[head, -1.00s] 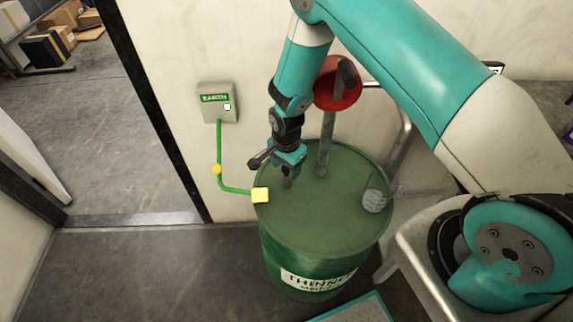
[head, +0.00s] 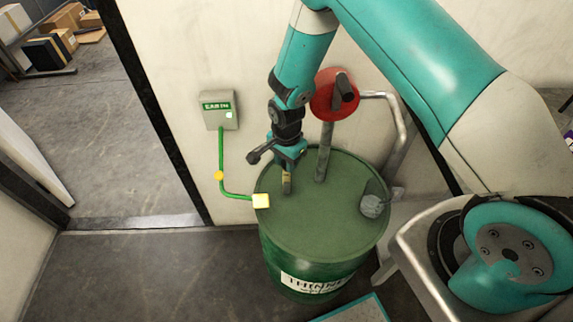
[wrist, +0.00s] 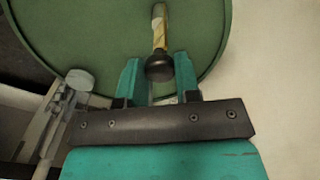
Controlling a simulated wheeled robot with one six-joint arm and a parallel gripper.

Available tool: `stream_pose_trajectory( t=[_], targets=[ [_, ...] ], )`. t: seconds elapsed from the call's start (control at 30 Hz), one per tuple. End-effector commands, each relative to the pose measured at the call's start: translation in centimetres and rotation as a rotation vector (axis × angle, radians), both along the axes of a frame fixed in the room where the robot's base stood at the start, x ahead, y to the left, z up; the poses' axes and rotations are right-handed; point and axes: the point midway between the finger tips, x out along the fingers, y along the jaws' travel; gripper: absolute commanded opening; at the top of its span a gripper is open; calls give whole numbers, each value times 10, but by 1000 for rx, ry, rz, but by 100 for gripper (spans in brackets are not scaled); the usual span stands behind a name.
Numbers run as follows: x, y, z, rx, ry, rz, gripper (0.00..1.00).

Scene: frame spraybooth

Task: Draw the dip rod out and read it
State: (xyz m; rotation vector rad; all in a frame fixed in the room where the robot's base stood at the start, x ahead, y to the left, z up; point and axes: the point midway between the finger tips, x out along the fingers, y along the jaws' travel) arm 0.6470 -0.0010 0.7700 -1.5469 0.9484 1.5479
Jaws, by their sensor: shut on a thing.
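The green drum (head: 322,222), labelled as thinner, stands upright. My gripper (head: 288,162) is above the left part of its lid, shut on the dip rod (head: 287,182). A short brass-coloured length of the rod shows between the fingers and the lid, upright, its lower part hidden in the drum. In the wrist view the rod (wrist: 160,28) has a round black knob (wrist: 159,68) lying between the two teal fingers (wrist: 158,82). No marks on the rod are legible.
A red-topped hand pump (head: 336,95) with a grey pipe stands close right of my gripper. Floor at left is clear.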

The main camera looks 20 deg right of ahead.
Motion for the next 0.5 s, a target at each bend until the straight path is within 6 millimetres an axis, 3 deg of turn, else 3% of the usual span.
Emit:
stream_pose_trajectory(
  t=[0.03, 0.1, 0.5],
  targets=[
    [1, 0, 26, 1, -5, 0, 0],
    [1, 0, 50, 1, -5, 0, 0],
    [1, 0, 176, 1, -5, 0, 0]
  ],
)
